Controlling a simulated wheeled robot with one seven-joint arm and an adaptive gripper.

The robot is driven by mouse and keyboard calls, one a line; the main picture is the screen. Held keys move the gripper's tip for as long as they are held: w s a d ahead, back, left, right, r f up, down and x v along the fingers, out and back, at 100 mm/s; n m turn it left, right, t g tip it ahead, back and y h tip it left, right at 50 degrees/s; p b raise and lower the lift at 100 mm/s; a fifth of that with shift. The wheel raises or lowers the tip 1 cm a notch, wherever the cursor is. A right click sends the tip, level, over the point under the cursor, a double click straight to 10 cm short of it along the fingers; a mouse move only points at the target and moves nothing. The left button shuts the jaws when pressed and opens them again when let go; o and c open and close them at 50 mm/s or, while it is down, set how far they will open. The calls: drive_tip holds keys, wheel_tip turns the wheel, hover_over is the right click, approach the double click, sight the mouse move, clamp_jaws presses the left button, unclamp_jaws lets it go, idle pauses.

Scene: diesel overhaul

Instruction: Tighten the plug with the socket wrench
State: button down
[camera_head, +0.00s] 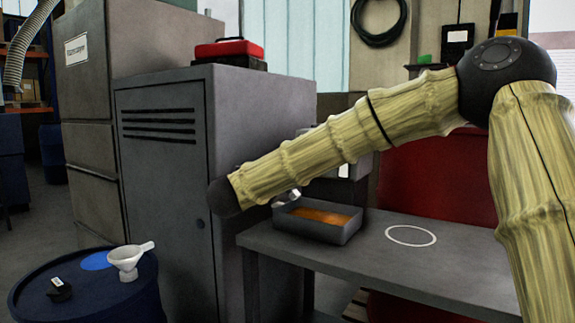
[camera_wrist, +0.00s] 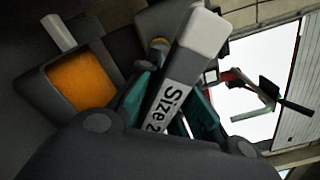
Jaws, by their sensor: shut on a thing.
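My gripper (camera_wrist: 172,98) is shut on a grey and white bar marked "Size 2…", which looks like the socket wrench (camera_wrist: 190,58). In the wrist view the bar sits tilted between the teal fingers, its light end pointing up and right. The rest of its label is hidden. Just left of the bar is a small yellowish round part (camera_wrist: 158,46) on a grey body; I cannot tell if it is the plug. In the head view my arm hides the gripper and most of the wrench.
A grey tray with orange contents (camera_head: 318,239) stands on the grey bench (camera_head: 400,262), beside a white ring (camera_head: 410,236). A grey cabinet (camera_head: 165,180) stands left of the bench. A blue drum (camera_head: 95,300) holding a white funnel (camera_head: 128,260) is at front left.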

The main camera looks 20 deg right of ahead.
drive_tip(key=n+p, duration=0.4)
drive_tip(key=p, duration=0.1)
drive_tip(key=n+p, duration=0.1)
drive_tip(key=p, duration=0.2)
drive_tip(key=shift+r+n, duration=0.3)
drive_tip(key=shift+n, duration=0.1)
drive_tip(key=n+p, duration=0.6)
drive_tip(key=p, duration=0.3)
drive_tip(key=shift+a+p, duration=0.1)
drive_tip(key=shift+p, duration=0.25)
drive_tip(key=n+p, duration=0.5)
drive_tip(key=p, duration=0.3)
drive_tip(key=shift+n, duration=0.3)
drive_tip(key=shift+n+p, duration=0.7)
drive_tip(key=shift+p, duration=0.35)
drive_tip(key=shift+f+n, duration=0.2)
drive_tip(key=shift+n, duration=0.1)
drive_tip(key=shift+w, duration=0.1)
